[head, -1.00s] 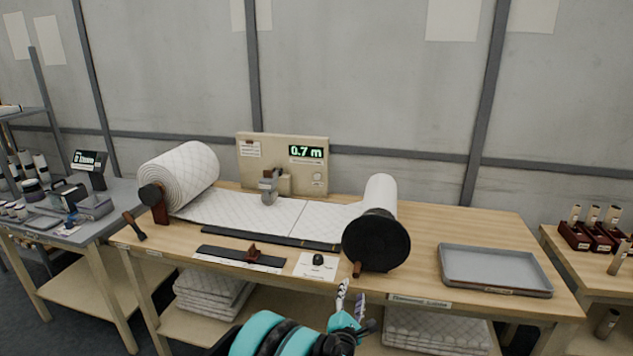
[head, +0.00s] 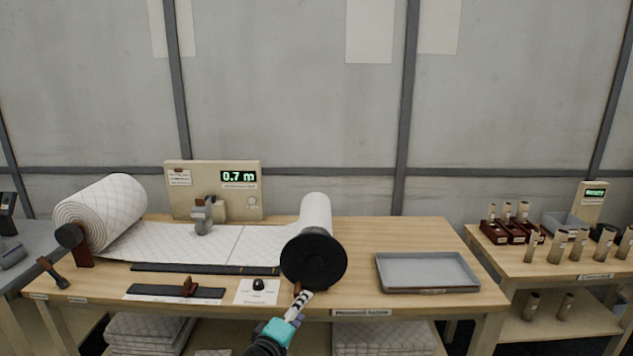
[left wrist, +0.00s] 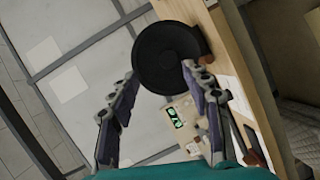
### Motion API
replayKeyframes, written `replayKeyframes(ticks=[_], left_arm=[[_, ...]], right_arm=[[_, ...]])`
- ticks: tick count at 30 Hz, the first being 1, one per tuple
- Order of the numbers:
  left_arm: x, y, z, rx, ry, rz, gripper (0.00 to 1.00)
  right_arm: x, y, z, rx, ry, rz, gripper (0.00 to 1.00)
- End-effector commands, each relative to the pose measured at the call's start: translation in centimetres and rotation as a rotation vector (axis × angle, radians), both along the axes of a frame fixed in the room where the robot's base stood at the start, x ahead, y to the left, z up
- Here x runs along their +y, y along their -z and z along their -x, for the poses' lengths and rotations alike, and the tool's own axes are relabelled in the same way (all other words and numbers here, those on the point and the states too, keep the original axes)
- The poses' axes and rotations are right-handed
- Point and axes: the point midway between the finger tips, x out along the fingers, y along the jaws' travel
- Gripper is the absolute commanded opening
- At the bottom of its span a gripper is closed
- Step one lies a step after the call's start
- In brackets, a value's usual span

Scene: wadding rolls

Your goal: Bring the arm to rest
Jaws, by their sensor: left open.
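My left gripper (head: 300,302) is in front of the table's front edge, just below the black end disc (head: 314,262) of the take-up roll. In the left wrist view the two fingers (left wrist: 160,105) stand wide apart with nothing between them, and the black disc (left wrist: 167,57) lies beyond the fingertips. In the head view the gripper partly overlaps the small brown handle under the disc, and I cannot tell whether they touch. My right gripper is not in view.
The quilted wadding roll (head: 100,213) stands at the table's left, its sheet running to the take-up roll. A measuring board (head: 212,178) reads 0.7 m. A grey tray (head: 427,272) lies at right. A side table (head: 560,262) holds several cylinders.

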Motion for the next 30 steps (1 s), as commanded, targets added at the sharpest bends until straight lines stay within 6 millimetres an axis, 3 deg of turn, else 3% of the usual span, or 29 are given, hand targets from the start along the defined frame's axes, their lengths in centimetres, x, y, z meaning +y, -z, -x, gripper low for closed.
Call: replayKeyframes(ticks=[5,12,16,21,30], left_arm=[[2.2,1.2,7.2,0.072,0.132,-0.404,0.48],[7.9,5.6,17.9,0.246,0.301,-0.902,0.48],[11.0,7.7,22.5,0.342,0.368,-1.084,0.48],[13.1,8.9,25.4,0.411,0.411,-1.197,0.48],[13.4,9.0,25.8,0.421,0.417,-1.212,0.48]], right_arm=[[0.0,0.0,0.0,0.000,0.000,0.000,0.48],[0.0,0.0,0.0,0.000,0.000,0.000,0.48],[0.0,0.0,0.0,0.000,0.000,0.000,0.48],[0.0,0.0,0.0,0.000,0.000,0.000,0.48],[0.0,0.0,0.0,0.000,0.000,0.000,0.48]])
